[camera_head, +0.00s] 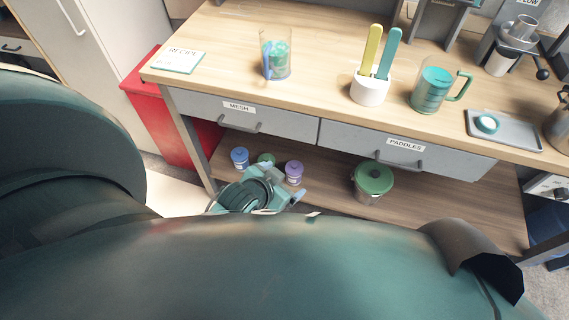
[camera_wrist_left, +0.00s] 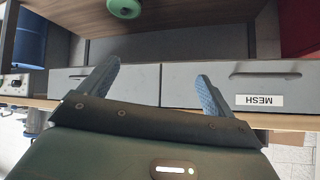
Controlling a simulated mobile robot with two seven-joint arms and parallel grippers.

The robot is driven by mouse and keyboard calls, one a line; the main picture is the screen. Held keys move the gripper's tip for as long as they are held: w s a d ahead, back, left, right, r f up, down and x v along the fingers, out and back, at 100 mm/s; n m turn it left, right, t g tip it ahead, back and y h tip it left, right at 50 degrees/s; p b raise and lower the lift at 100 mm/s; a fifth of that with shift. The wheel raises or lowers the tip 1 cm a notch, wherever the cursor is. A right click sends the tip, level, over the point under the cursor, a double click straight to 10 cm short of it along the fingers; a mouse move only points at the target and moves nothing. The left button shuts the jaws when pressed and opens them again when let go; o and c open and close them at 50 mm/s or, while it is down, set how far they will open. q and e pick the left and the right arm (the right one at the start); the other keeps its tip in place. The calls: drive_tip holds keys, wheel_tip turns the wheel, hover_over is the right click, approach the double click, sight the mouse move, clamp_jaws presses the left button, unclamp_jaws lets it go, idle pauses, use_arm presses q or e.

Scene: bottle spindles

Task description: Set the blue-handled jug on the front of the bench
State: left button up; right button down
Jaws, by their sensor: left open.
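The blue-handled jug (camera_head: 276,58) is a clear cup with green contents. It stands upright on the wooden bench (camera_head: 330,60), left of centre and back from the front edge. A second clear jug with a green handle (camera_head: 432,91) stands farther right. My left gripper (camera_head: 285,186) is low in front of the bench, below the drawers and apart from both jugs. In the left wrist view its fingers (camera_wrist_left: 158,72) are spread and empty, facing the drawer fronts. No jug shows in that view. My right gripper is not in view.
A white holder (camera_head: 370,90) with two paddles stands between the jugs. A recipe card (camera_head: 178,61) lies at left, a grey tray (camera_head: 510,130) at right. The drawers (camera_head: 235,113) are closed. Small tubs and a green-lidded pot (camera_head: 372,180) sit on the lower shelf. A red bin (camera_head: 160,110) stands left.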

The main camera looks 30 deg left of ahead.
use_arm(q)
drive_tip(key=s+d+f+h, duration=0.1)
drive_tip(key=s+d+h, duration=0.1)
drive_tip(key=s+d, duration=0.4)
drive_tip(key=s, duration=0.3)
drive_tip(key=shift+f, duration=0.35)
